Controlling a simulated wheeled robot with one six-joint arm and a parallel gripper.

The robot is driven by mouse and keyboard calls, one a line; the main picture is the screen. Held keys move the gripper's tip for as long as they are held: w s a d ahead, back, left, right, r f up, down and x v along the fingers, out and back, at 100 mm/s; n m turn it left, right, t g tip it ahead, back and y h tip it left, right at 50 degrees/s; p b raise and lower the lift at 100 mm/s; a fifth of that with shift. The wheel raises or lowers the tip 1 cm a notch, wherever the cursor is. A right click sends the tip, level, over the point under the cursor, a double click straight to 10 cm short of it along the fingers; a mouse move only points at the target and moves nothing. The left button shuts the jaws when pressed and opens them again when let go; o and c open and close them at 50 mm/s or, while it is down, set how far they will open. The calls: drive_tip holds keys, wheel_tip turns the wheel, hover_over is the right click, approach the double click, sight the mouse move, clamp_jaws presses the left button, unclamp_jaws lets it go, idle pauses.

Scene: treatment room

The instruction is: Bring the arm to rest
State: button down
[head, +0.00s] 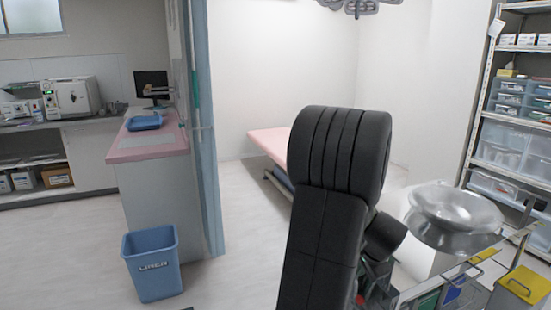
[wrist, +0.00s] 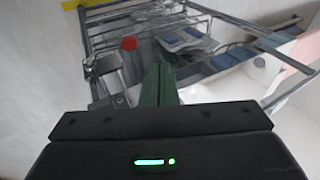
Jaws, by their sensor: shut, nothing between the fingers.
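My arm is the large black shape standing upright in the middle of the head view, bent over at its top. The gripper end is not clearly visible there. In the wrist view my gripper (wrist: 160,82) shows as two dark green fingers pressed together, with nothing between them. They point toward a metal wire cart (wrist: 195,15), which also stands at the lower right of the head view (head: 460,262). I cannot tell the distance from the fingers to the cart.
A steel basin (head: 455,208) stands right of my arm, near a yellow bin (head: 520,290). A shelf rack (head: 474,125) is at the far right. A blue bin (head: 152,265) stands by the pink-topped counter (head: 145,145). A pink bed (head: 270,140) is behind. The floor between is clear.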

wheel_tip(320, 180, up, 4)
drive_tip(key=b, duration=0.2)
hover_over(362, 298)
drive_tip(key=a, duration=0.2)
wheel_tip(362, 298, down, 11)
drive_tip(key=s+d+b, duration=0.1)
drive_tip(key=s+d+f+b, duration=0.1)
drive_tip(key=s+b, duration=0.1)
drive_tip(key=shift+d+f, duration=0.1)
drive_tip(key=shift+d, duration=0.05)
drive_tip(key=s+d+r+t+y+b, duration=0.1)
drive_tip(key=s+r+t+b, duration=0.1)
drive_tip(key=s+r+b, duration=0.2)
drive_tip(key=s+d+r+t+y+b, duration=0.1)
drive_tip(key=s+d+r+t+b, duration=0.1)
drive_tip(key=s, duration=0.7)
wheel_tip(362, 298, up, 3)
drive_tip(key=t+b, duration=0.1)
drive_tip(key=b, duration=0.2)
drive_tip(key=shift+s+d+f+m+t, duration=0.2)
drive_tip(key=shift+s+d+m+t, duration=0.05)
drive_tip(key=shift+d+m+t, duration=0.05)
drive_tip(key=shift+a, duration=0.1)
